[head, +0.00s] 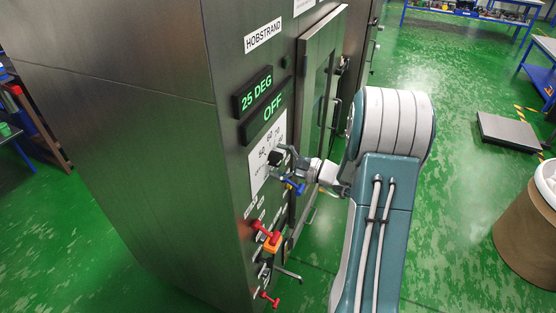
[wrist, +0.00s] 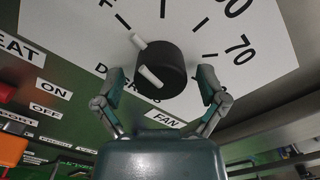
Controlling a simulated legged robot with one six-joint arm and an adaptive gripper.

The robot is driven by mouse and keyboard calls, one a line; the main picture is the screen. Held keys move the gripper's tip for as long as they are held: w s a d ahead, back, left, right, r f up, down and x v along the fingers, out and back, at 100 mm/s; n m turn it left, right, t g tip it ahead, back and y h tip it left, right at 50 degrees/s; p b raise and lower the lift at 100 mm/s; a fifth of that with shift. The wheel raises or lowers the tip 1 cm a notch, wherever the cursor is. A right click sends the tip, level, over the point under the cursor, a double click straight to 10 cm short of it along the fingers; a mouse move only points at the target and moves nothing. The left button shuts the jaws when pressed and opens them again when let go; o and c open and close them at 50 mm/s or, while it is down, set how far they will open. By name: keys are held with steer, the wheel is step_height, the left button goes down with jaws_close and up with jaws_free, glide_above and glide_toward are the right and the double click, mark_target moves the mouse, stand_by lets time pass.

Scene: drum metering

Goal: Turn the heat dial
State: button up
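The heat dial is a black round knob (wrist: 160,70) with white bar marks, on a white scale plate (wrist: 262,50) with printed numbers, 70 among them. In the head view the dial (head: 276,157) shows small and dark on the cabinet front. My gripper (wrist: 160,82) is open, with one finger on each side of the dial's lower part. Gaps show between the fingers and the knob, and I see no clear contact. In the head view my gripper (head: 290,168) is at the panel, partly overlapping the dial area.
The steel cabinet (head: 130,130) has displays reading 25 DEG (head: 257,89) and OFF (head: 265,115). Below the dial are a red and orange switch (head: 268,238) and further levers. A door (head: 318,90) with handles stands right of the panel.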

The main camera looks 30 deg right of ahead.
steer(key=c, duration=0.9)
steer(key=m, duration=0.3)
steer(key=shift+m, duration=2.4)
steer(key=o, duration=1.1)
steer(key=shift+o, duration=0.2)
steer(key=shift+s, duration=0.1)
